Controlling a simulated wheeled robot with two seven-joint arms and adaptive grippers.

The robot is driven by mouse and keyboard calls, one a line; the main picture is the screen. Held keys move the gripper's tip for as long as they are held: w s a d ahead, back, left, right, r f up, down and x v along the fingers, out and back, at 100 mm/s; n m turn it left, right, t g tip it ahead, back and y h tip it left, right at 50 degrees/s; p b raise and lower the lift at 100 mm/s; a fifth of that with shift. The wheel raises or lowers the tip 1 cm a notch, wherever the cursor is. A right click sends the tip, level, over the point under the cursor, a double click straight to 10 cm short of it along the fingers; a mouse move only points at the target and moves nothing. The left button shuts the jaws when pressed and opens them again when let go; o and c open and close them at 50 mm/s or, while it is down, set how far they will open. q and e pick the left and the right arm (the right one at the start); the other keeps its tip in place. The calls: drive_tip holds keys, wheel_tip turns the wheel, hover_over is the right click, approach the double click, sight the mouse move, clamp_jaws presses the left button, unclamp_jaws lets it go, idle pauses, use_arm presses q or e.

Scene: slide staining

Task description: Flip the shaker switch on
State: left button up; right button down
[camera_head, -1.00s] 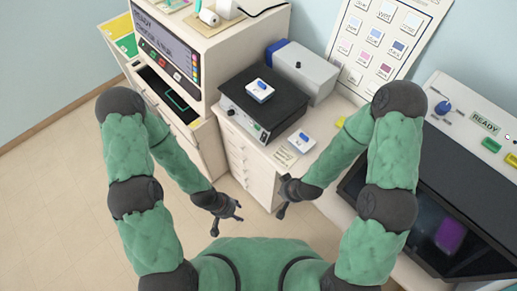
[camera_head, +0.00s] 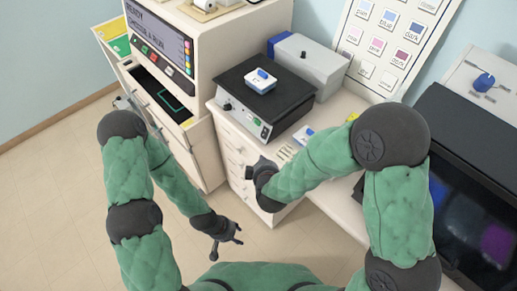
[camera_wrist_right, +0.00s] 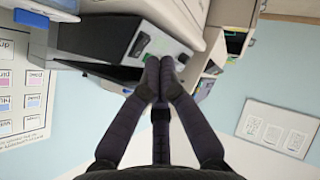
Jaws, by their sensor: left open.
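The shaker (camera_head: 262,103) has a black platform and a pale front panel with a dark knob (camera_head: 227,106) at its left. A small switch with green on it (camera_head: 265,131) is at the panel's right; whether it is on is unclear. My right gripper (camera_head: 252,172) is in front of and below the panel, apparently apart from it. In the right wrist view, its dark fingers (camera_wrist_right: 166,62) are together with nothing visible between them, overlapping the panel's end. My left gripper (camera_head: 229,239) is open and empty, low over the floor.
A white and blue dish (camera_head: 261,80) sits on the platform. A grey box (camera_head: 308,67) is behind the shaker; a display machine (camera_head: 160,40) stands left. Floor below is clear.

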drive_tip(key=a+n+t+b, duration=0.1)
drive_tip(key=b, duration=0.1)
drive_tip(key=a+r+n+t+b, duration=0.1)
drive_tip(key=b, duration=0.1)
drive_tip(key=a+n+t+b, duration=0.1)
drive_tip(key=b, duration=0.2)
drive_tip(key=shift+s+a+r+n+h, duration=0.3)
drive_tip(key=shift+s+r, duration=0.05)
drive_tip(key=b, duration=0.5)
approach(264, 133)
drive_tip(key=w+a+f, duration=0.3)
drive_tip(key=w+a, duration=0.1)
drive_tip(key=w, duration=0.1)
drive_tip(key=shift+w+d+f, duration=0.4)
drive_tip(key=shift+d+f, duration=0.05)
drive_tip(key=shift+d, duration=0.2)
